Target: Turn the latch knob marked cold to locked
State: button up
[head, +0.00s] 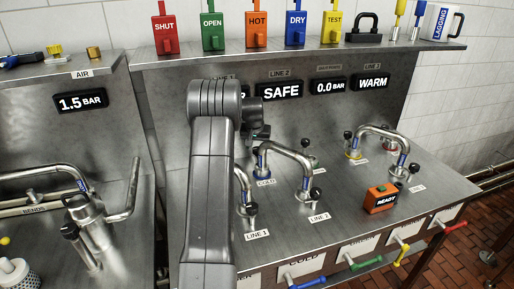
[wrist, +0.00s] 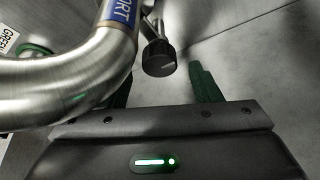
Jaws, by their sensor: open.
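A black round knob (wrist: 159,57) with a pale mark on its face shows in the wrist view, beside a bent steel pipe (wrist: 60,85) with a blue band. I cannot read a name on this knob there. My gripper (wrist: 165,78) is open, with one green finger to the right of the knob and a darker finger to its left, partly hidden by the pipe. The knob lies ahead of the gap between them; contact cannot be told. In the head view a COLD label (head: 265,182) lies on the bench by the pipe, and my arm hides part of this area.
Arched steel pipes (head: 290,152) and (head: 382,131) rise from the bench. An orange READY box (head: 381,198) stands at the right. Displays on the panel read SAFE (head: 281,92) and WARM (head: 373,82). Coloured tags (head: 256,31) stand on the shelf above.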

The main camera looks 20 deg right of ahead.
jog(key=b+v, duration=0.1)
jog(key=v, duration=1.1)
jog(key=shift+s+r+b, duration=0.15)
jog(key=shift+r+b, duration=0.05)
jog(key=shift+b, duration=0.1)
jog(key=shift+a, duration=0.1)
jog(key=p+x, duration=0.2)
jog(key=x, duration=1.2)
jog(key=shift+r, duration=0.1)
